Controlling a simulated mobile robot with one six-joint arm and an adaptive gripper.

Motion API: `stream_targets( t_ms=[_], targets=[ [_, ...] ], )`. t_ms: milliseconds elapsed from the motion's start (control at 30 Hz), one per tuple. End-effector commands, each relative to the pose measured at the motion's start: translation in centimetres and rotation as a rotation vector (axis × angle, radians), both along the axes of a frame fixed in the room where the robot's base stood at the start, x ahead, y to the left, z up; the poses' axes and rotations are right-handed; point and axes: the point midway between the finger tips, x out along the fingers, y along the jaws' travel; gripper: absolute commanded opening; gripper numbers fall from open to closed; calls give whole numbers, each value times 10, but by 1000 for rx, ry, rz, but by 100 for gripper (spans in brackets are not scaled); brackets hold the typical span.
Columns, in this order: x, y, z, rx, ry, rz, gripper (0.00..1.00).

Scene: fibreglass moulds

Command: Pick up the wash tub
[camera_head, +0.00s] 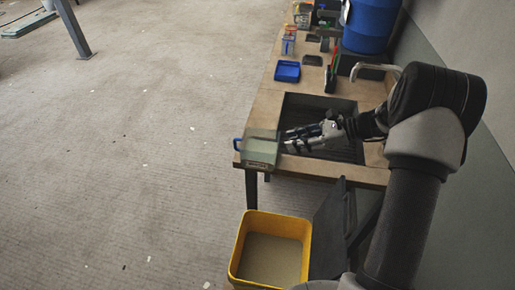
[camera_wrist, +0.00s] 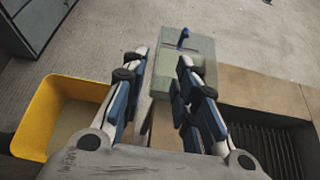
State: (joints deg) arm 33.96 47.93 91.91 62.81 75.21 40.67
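The likely wash tub is a small grey-green tub (camera_head: 262,149) with a blue handle, standing at the near left corner of the bench. In the wrist view the tub (camera_wrist: 166,84) lies just ahead of my fingers, its left part showing in the gap between them. The right finger overlaps the tub in the picture. My gripper (camera_head: 284,137) reaches in from the right over the sink, close to the tub's right side. In the wrist view my gripper (camera_wrist: 163,56) has its fingers apart with a clear gap. I cannot tell whether a finger touches the tub.
The bench has a dark ribbed sink (camera_head: 345,153) with a tap (camera_head: 376,68). A blue tray (camera_head: 287,71), small containers and a large blue drum (camera_head: 370,25) stand farther back. A yellow bin (camera_head: 238,254) stands below the bench's near end. The floor at left is open.

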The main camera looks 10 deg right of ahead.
Motion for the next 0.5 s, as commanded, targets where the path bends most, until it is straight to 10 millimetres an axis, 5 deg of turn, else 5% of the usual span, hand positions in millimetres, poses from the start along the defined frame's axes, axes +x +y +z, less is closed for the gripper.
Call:
stream_targets(
  t_ms=[500],
  targets=[
    [33, 83, -52, 2, 3, 3, 27]
  ],
)
